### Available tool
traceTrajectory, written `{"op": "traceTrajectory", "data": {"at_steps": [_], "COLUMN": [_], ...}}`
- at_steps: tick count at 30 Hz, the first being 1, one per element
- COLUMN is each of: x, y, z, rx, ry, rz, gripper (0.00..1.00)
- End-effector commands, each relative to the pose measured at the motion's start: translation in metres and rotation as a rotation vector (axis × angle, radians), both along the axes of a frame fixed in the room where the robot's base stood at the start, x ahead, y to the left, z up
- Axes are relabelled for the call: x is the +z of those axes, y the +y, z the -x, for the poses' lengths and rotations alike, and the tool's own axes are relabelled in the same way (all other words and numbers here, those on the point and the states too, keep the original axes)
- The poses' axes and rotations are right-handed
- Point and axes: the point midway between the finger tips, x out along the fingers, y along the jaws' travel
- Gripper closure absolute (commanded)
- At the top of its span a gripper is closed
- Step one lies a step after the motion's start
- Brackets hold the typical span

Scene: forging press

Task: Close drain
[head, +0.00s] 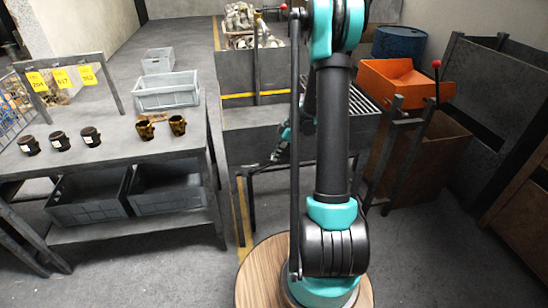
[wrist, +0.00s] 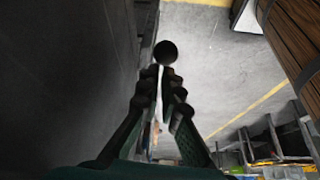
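A dark round knob (wrist: 165,53) shows in the wrist view, right at the tips of my gripper (wrist: 162,78). The two fingers are drawn nearly together below it, with a thin light gap between them. Whether they grip the knob or its stem, or only touch or face it, I cannot tell. In the head view my gripper (head: 277,154) is low at the left edge of the grated tank (head: 358,106), partly hidden by my arm. No drain is clearly recognisable there, and the knob is not visible in that view.
A work table (head: 150,155) with dark parts, a grey crate (head: 166,92) and bins below stands at the left. An orange tray (head: 397,80) with a red-knobbed lever (head: 436,65) is at the right. A large dark surface (wrist: 65,80) fills the wrist view's left side. Open floor lies between.

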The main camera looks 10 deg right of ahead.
Motion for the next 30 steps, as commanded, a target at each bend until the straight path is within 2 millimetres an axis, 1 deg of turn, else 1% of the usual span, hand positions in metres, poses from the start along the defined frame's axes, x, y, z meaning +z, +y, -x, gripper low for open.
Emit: {"op": "traceTrajectory", "data": {"at_steps": [1, 9, 12, 15, 18, 21, 30], "x": [0.005, 0.058, 0.074, 0.086, 0.094, 0.098, 0.098], "y": [-0.017, -0.032, -0.037, -0.041, -0.043, -0.044, -0.043], "z": [0.002, 0.005, 0.006, 0.006, 0.007, 0.007, 0.007], "rx": [-0.017, -0.009, -0.005, -0.004, -0.001, 0.000, 0.000], "ry": [0.004, 0.001, 0.000, 0.000, 0.000, -0.001, -0.001], "rz": [0.024, 0.011, 0.007, 0.003, 0.001, 0.000, 0.000], "gripper": [1.00, 1.00, 1.00, 1.00, 1.00, 1.00, 1.00]}}
